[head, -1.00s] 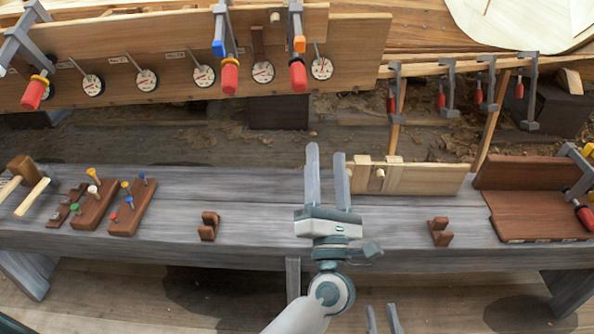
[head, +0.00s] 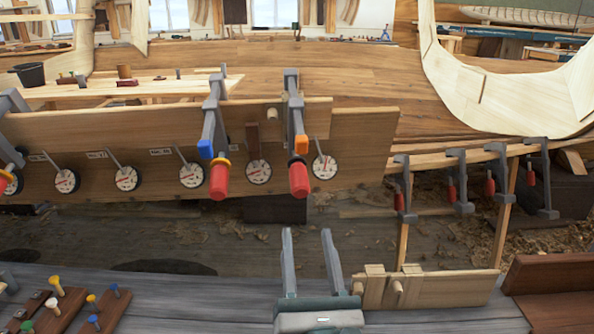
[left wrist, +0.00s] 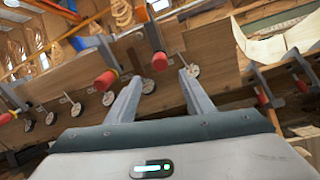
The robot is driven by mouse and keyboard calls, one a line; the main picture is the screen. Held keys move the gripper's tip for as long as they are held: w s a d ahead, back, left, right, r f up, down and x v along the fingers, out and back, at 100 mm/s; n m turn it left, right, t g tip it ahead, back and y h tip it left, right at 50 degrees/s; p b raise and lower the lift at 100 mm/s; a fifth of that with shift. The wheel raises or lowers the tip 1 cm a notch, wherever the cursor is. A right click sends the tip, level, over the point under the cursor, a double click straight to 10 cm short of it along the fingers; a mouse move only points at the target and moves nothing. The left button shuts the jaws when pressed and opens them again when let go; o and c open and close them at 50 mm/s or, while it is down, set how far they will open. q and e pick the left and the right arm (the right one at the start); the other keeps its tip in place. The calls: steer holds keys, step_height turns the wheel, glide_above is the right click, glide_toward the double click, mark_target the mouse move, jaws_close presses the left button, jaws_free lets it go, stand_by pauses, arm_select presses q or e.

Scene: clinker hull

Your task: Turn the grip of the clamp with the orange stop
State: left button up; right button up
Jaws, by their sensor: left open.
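The clamp with the orange stop (head: 297,145) hangs over the plank's upper edge, its red grip (head: 299,181) pointing down and toward me. That grip also shows in the left wrist view (left wrist: 159,61). My left gripper (head: 307,240) is open and empty, fingers pointing away from me, its tips just below this grip in the head picture and apart from it. In the left wrist view the grip shows beyond the gap between my fingers (left wrist: 158,82). A similar clamp with a blue stop (head: 205,149) and red grip (head: 219,182) is to the left. My right gripper is out of view.
Several round dials (head: 258,172) with pointers line the plank (head: 365,150). Several smaller clamps (head: 452,180) hang at the right. The grey bench (head: 215,300) below carries brown peg blocks (head: 60,308) and a pale wooden jig (head: 440,289).

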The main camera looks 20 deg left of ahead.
mark_target(298, 170)
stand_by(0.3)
arm_select(q)
steer(key=x, duration=1.7)
steer(key=shift+w+a, duration=0.1)
steer(key=c, duration=1)
